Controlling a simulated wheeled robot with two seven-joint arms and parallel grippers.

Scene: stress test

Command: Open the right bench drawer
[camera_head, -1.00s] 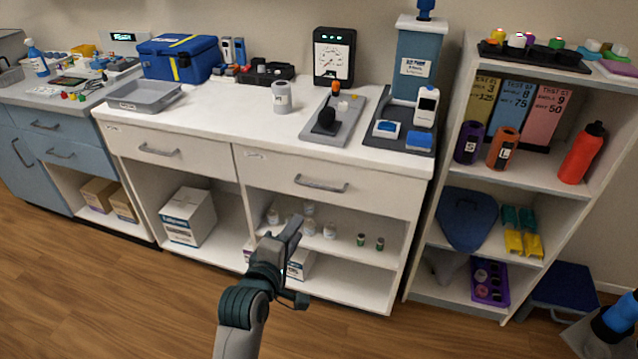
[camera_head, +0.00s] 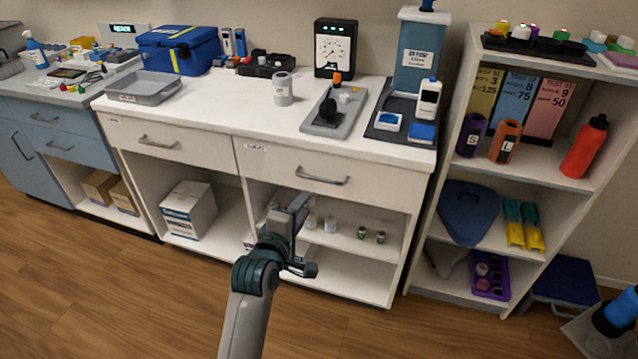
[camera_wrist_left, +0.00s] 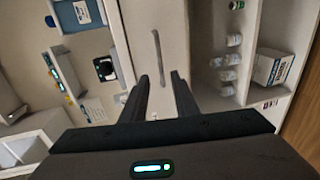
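The right bench drawer (camera_head: 380,192) is a white front under the white worktop in the head view, and it looks closed. Its grey bar handle (camera_head: 322,178) runs across the front. My left gripper (camera_head: 297,204) is below and a little left of this handle in the head view, in front of the open shelf. In the left wrist view the handle (camera_wrist_left: 156,48) appears upright on the drawer front (camera_wrist_left: 175,25). There, my left gripper (camera_wrist_left: 160,78) is open, with one finger each side of the handle's lower end in the picture; I see no contact. My right gripper is not in view.
A second white drawer (camera_head: 165,150) is left of it. Small bottles (camera_head: 331,224) stand on the shelf below. The worktop (camera_head: 230,110) carries a scale, a canister and trays. A shelf unit (camera_head: 540,170) stands close on the right. The wooden floor (camera_head: 160,310) in front is clear.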

